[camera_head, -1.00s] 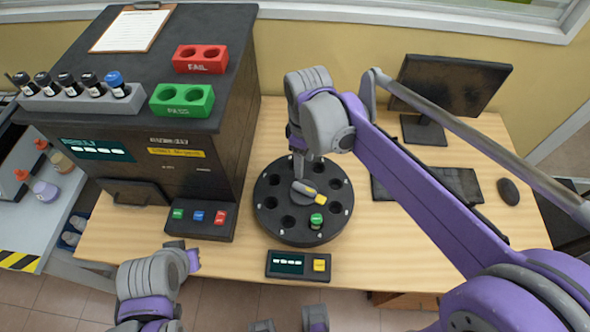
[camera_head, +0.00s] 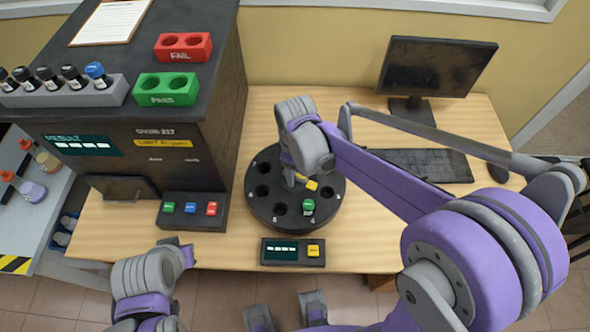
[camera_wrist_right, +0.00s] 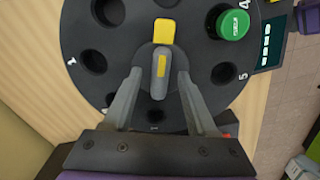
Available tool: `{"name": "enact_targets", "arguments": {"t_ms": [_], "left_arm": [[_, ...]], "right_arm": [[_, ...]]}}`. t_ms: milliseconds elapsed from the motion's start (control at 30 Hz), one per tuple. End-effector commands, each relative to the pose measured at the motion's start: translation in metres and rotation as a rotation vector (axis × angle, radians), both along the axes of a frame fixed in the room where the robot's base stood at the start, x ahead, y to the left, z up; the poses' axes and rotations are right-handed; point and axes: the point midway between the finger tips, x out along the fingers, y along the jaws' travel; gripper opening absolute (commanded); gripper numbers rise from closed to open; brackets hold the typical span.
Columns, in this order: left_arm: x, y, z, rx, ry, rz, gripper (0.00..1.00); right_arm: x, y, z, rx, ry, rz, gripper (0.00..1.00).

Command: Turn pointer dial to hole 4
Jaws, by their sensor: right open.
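The dial is a round black carousel (camera_head: 262,208) with several holes, standing on the desk. Its grey pointer (camera_wrist_right: 158,75) has a yellow stripe and a yellow tip (camera_wrist_right: 163,30). In the right wrist view the tip points up, to the left of the green-capped vial (camera_wrist_right: 230,22), which sits by the label 4. Labels 5 and 1 also show. My right gripper (camera_wrist_right: 158,88) is open, with one finger on each side of the pointer's handle; contact is unclear. In the head view the right wrist hides much of the pointer.
A small display box with a yellow button (camera_head: 313,250) stands in front of the dial. The black analyser (camera_head: 120,165) with its button panel (camera_head: 193,226) is to the left. A keyboard (camera_head: 420,165) and monitor (camera_head: 437,70) are behind at right.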

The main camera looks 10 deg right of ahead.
Motion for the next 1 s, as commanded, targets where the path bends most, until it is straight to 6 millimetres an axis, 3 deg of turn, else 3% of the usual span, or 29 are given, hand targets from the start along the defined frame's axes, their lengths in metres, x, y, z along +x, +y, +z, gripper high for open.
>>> {"name": "enact_targets", "arguments": {"t_ms": [33, 333, 733, 1000], "left_arm": [[0.0, 0.0, 0.0, 0.0, 0.0, 0.0, 0.0], [0.0, 0.0, 0.0, 0.0, 0.0, 0.0, 0.0], [-0.0002, 0.0, -0.0008, 0.0, 0.0, 0.0, 0.0], [-0.0008, 0.0, -0.0037, 0.0, 0.002, 0.0, 0.0]], "right_arm": [[0.0, 0.0, 0.0001, 0.0, 0.0, 0.0, 0.52], [-0.0001, 0.0001, 0.0003, 0.0, 0.0, 0.0, 0.0], [-0.0001, 0.0001, 0.0003, 0.0, 0.0, -0.026, 0.0], [-0.0001, 0.0001, 0.0, 0.0, 0.0, -0.168, 0.0]]}}
